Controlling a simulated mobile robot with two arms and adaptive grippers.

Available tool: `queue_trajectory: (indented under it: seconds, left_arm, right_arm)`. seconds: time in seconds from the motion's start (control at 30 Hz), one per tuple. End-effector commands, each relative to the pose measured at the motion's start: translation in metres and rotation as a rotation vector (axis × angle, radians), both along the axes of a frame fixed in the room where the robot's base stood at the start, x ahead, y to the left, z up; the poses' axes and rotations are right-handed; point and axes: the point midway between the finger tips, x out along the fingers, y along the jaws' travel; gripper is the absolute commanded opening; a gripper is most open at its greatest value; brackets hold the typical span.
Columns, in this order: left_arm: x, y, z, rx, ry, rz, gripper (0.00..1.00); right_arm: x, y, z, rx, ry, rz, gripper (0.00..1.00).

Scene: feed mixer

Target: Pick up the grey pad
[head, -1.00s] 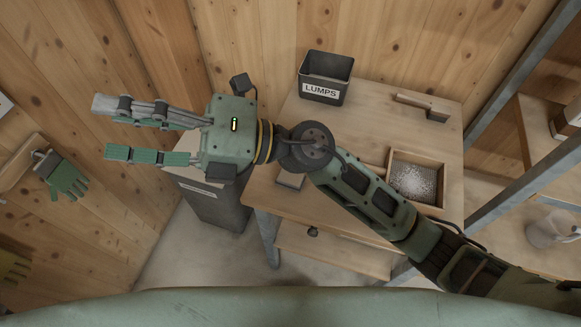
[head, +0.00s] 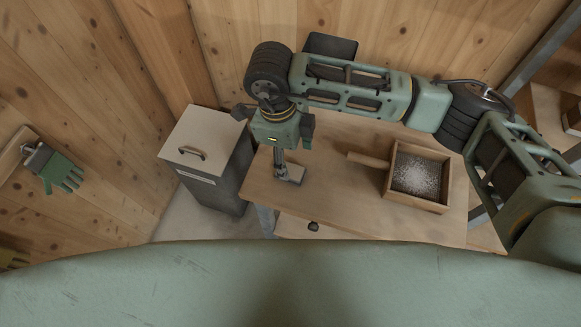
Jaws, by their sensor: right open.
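The small grey pad (head: 296,173) lies on the wooden table (head: 335,206), near its left front edge. In the head view my right gripper (head: 280,174) points down at it from above. Its fingers overlap the left part of the pad in the picture and hide some of it. The jaws are open; I cannot tell whether the fingertips touch the pad or straddle it. My left gripper is not in view.
A wooden-framed sieve (head: 417,175) with pale grains and a handle sits on the table's right. A dark bin (head: 331,46) is mostly hidden behind my arm. A lidded bin (head: 209,150) stands left of the table. Green gloves (head: 62,172) hang on the left wall.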

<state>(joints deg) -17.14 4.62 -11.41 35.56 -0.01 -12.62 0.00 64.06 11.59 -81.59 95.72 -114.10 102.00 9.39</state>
Motion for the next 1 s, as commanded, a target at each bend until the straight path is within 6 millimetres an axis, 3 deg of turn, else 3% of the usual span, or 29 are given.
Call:
queue_trajectory:
  seconds: [0.23,0.4,0.67,1.0]
  left_arm:
    - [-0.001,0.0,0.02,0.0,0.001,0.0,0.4]
    - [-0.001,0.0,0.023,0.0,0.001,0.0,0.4]
    - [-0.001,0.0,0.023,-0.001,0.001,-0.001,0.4]
    - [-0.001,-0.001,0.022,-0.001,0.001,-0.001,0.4]
  right_arm:
    - [-0.003,0.001,-0.031,0.0,0.005,-0.001,0.59]
    - [-0.003,0.0,-0.053,0.002,0.004,-0.001,0.59]
    - [-0.002,0.0,-0.057,0.004,0.001,0.002,0.59]
    - [-0.003,0.0,-0.057,0.004,0.002,0.002,0.32]
